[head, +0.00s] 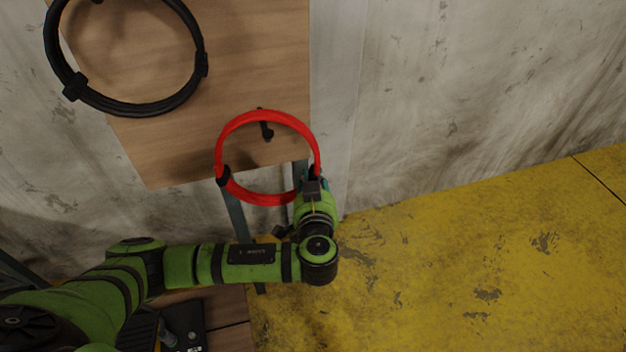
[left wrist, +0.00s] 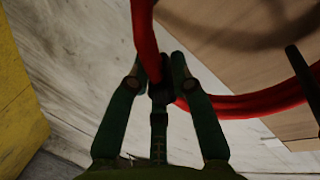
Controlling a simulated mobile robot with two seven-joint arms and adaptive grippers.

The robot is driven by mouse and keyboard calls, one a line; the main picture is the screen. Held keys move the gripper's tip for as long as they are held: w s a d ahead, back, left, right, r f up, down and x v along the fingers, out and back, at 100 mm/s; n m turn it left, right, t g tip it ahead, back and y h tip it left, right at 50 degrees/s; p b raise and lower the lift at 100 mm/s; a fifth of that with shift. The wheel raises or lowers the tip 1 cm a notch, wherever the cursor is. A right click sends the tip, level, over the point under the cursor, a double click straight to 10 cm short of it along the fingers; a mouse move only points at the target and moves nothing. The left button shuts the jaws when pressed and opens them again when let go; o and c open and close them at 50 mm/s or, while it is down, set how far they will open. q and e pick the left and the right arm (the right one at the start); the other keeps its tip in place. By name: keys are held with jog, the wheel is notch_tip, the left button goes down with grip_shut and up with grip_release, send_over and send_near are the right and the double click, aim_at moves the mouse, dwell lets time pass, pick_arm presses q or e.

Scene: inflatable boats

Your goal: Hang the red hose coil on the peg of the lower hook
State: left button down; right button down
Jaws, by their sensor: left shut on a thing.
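The red hose coil (head: 262,199) is a ring with dark bands, held in front of the wooden board. My left gripper (head: 312,183) is shut on its lower right side, at a dark band. In the left wrist view the fingers (left wrist: 162,80) close around that band, and the red hose (left wrist: 250,104) curves off to the right. The dark peg of the lower hook (head: 266,131) shows inside the ring near its top, and the ring's top crosses it. Whether the peg passes through the ring in depth, I cannot tell. My right gripper is out of view.
A black hose coil (head: 143,107) hangs higher on the wooden board (head: 240,60), at upper left. A stained pale wall (head: 450,110) stands behind. The yellow floor (head: 450,270) at right is clear.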

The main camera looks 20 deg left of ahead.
pick_arm(q)
jog(key=shift+s+d+f, duration=0.1)
jog(key=shift+f, duration=0.1)
jog(key=c, duration=1)
grip_release()
jog(key=v, duration=1.2)
jog(key=w+a+f+m+g+h+p, duration=0.1)
jog(key=w+f+m+g+p, duration=0.2)
jog(key=f, duration=1.2)
jog(key=s+a+f+m+g+h, duration=0.1)
jog(key=s+a+f+g, duration=0.2)
jog(key=f, duration=0.6)
jog(key=s+a+f+m+g+h, duration=0.1)
jog(key=s+a+f+g, duration=0.2)
jog(key=f, duration=0.6)
jog(key=s+a+f+n+g, duration=0.1)
jog(key=s+f, duration=0.3)
jog(key=s, duration=0.6)
jog(key=s+a+f+n+g+h+p, duration=0.1)
jog(key=s+f, duration=0.4)
jog(key=s, duration=0.6)
jog(key=s+a+f+n+g+h+p, duration=0.1)
jog(key=s+f, duration=0.3)
jog(key=s, duration=0.7)
jog(key=shift+a+f+g, duration=0.25)
jog(key=shift+f+g, duration=0.05)
jog(key=shift+g, duration=0.6)
